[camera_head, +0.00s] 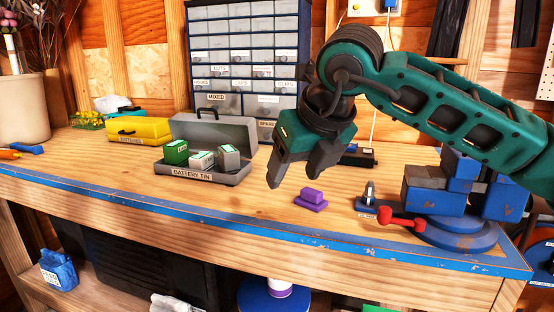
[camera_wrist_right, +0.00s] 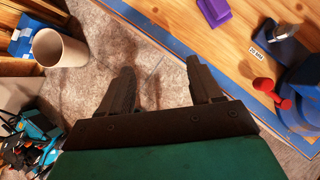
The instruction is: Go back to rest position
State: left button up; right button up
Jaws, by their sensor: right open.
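My right gripper (camera_head: 294,172) hangs over the workbench, right of the battery tin, with its dark fingers pointing down. The right wrist view shows its two fingers (camera_wrist_right: 160,88) spread apart with nothing between them and floor behind. My left gripper is not in view. The grey battery tin (camera_head: 232,177) stands open on the bench. It holds a green battery (camera_head: 175,153) and grey ones, one of them (camera_head: 229,157) at its right end. A purple block (camera_head: 311,199) lies on the bench right of the gripper, apart from it.
A blue vise (camera_head: 438,198) with a red handle stands at the bench's right end, below my right arm. A drawer cabinet (camera_head: 246,60) stands at the back. A yellow case (camera_head: 138,130) sits at the left. The front middle of the bench (camera_head: 130,187) is clear.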

jog(key=s+a+f+m+g+y+p, duration=0.25)
jog(key=s+a+g+y, duration=0.65)
jog(key=s+a+y, duration=0.45)
jog(key=w+d+f+m+t+h+p, duration=0.1)
jog(key=w+d+f+m+t+h, duration=0.15)
jog(key=d+f+m+t, duration=0.4)
jog(key=w+d+f+m+t+h+p, duration=0.1)
jog(key=w+d+f+m+t, duration=0.2)
jog(key=m+t, duration=0.65)
jog(key=w+d+f+m+t+h+p, duration=0.1)
jog(key=w+d+f+m+t, duration=0.2)
jog(key=d+m+t, duration=0.55)
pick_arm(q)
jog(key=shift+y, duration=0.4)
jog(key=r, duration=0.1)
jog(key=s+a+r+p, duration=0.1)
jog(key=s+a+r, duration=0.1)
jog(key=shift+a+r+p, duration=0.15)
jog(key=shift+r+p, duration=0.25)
pick_arm(e)
jog(key=s+d+f+m+g+h, duration=0.5)
jog(key=s+f, duration=0.3)
jog(key=f, duration=0.3)
jog(key=s+d+f+m+g+h, duration=0.5)
jog(key=s+f, duration=0.3)
jog(key=f, duration=0.3)
jog(key=shift+d+f+m, duration=0.25)
jog(key=shift+d+m, duration=0.05)
jog(key=shift+m, duration=0.6)
